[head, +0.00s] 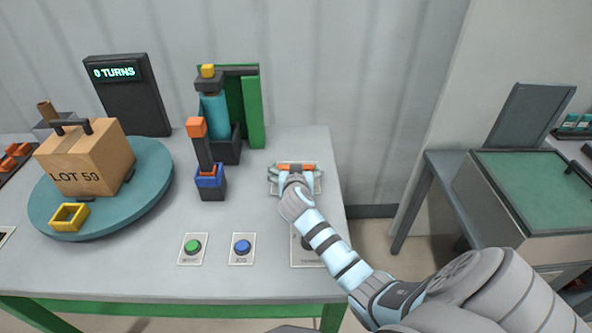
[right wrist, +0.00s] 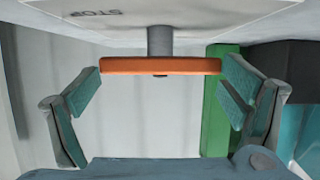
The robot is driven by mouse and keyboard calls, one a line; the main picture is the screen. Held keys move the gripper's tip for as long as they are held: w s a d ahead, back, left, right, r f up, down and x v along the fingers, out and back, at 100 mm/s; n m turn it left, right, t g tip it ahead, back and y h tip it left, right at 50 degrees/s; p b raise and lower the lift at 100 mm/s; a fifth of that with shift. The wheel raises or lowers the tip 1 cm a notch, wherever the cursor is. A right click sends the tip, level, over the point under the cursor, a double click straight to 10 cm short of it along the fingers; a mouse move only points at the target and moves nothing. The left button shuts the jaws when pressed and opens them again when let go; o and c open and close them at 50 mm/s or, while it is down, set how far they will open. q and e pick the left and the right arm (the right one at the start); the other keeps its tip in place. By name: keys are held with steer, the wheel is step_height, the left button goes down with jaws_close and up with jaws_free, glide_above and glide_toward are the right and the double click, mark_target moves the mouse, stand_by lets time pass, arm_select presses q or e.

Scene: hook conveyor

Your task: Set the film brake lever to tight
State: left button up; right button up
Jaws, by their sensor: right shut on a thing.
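An orange bar handle (head: 309,167) stands on a grey stem above a pale plate at the table's right side. In the right wrist view the bar (right wrist: 160,66) spans between my teal fingers, with the word STOP upside down beside it. My right gripper (head: 293,169) is shut on the bar's two ends; it also shows in the right wrist view (right wrist: 161,84). No label shows which is the film brake lever. My left gripper is not in view.
A teal film roll (head: 214,113) stands by a green post (head: 253,112). A teal turntable (head: 140,187) carries a LOT 59 box (head: 85,160). Green (head: 193,247) and blue (head: 242,247) buttons sit near the front edge. A display (head: 114,73) reads 0 TURNS.

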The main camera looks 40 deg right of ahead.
stand_by(0.3)
steer(key=o, duration=0.9)
steer(key=shift+c, duration=0.2)
steer(key=v, duration=1.2)
steer(key=shift+r, duration=0.15)
steer(key=shift+w, duration=0.1)
